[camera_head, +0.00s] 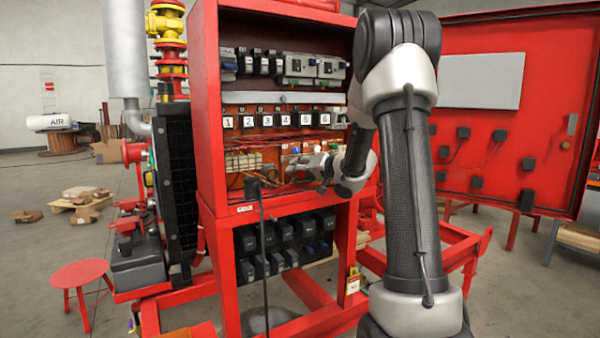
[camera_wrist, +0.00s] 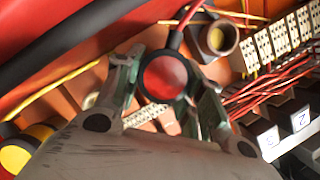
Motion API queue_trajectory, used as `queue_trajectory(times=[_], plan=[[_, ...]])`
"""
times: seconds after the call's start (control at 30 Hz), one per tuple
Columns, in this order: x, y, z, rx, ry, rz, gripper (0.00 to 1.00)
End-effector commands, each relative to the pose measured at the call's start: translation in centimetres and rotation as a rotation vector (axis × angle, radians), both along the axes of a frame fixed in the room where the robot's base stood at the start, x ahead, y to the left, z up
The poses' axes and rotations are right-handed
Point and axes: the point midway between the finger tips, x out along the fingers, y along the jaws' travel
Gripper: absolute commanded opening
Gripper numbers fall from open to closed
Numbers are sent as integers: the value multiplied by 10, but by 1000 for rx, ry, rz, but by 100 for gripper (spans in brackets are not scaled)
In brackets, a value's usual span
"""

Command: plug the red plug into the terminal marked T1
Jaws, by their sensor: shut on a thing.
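In the wrist view, my gripper (camera_wrist: 165,82) is shut on the red plug (camera_wrist: 166,76), with a finger on each side. The plug shows a round red face with a dark rim, and a red lead runs up from it. A dark round socket (camera_wrist: 217,39) with a tan inside sits just above and to the right of the plug, apart from it in the picture. I cannot read any T1 mark. In the head view, my gripper (camera_head: 300,168) is inside the cabinet's middle bay; the plug cannot be made out there.
The open red cabinet (camera_head: 208,110) surrounds my gripper, with numbered black units (camera_head: 265,120) above it. Terminal blocks (camera_wrist: 264,45) and red wires (camera_wrist: 270,88) lie close on the right in the wrist view. A black cable (camera_head: 262,230) hangs in front. The open door (camera_head: 500,110) is right.

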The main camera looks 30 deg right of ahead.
Motion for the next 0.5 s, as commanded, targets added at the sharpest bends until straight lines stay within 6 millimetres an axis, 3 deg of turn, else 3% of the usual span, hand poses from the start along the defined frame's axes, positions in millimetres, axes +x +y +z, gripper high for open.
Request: queue_trajectory(times=[0.07, 0.1, 0.2, 0.5], plan=[[0, 0, 0, 0, 0, 0, 12], [0, 0, 0, 0, 0, 0, 46], [0, 0, 0, 0, 0, 0, 64], [-1, 0, 0, 0, 0, 0, 64]])
